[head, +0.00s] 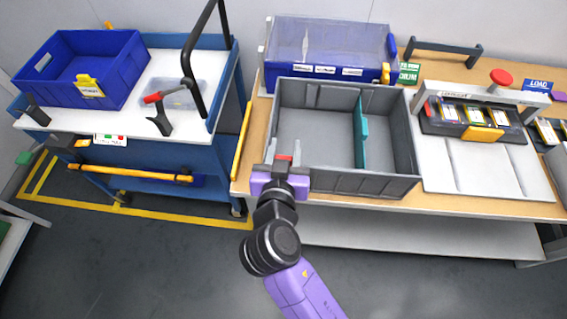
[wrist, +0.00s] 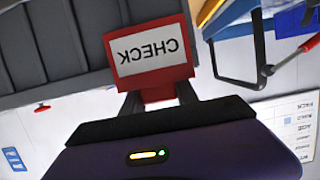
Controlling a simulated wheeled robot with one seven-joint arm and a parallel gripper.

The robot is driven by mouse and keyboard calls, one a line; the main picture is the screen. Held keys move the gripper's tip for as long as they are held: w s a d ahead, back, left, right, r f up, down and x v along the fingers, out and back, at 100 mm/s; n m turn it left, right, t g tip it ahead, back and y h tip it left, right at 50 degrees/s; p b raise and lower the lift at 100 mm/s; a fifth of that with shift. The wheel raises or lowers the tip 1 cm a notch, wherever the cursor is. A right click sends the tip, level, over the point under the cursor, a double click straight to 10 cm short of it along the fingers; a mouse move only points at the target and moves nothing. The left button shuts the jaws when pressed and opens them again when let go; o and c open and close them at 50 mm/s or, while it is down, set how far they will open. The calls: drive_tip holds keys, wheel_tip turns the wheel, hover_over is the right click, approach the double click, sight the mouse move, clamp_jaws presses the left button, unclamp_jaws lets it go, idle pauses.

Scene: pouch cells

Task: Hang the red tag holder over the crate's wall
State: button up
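The red tag holder (wrist: 150,58) carries a white card reading CHECK, upside down in the wrist view. My gripper (wrist: 160,98) is shut on its lower part in that view, one dark finger on each side. The crate wall (wrist: 85,40) appears behind and left of the holder in the wrist view. I cannot tell whether the holder touches the wall.
The crate has a teal divider (head: 361,132) inside. A blue bin with a clear lid (head: 325,65) stands behind it. A white fixture with pouch cells (head: 475,115) is to the right. A blue cart (head: 150,155) with a blue bin (head: 85,65) and black handle stands left.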

clamp_jaws()
drive_tip(key=shift+r, duration=0.15)
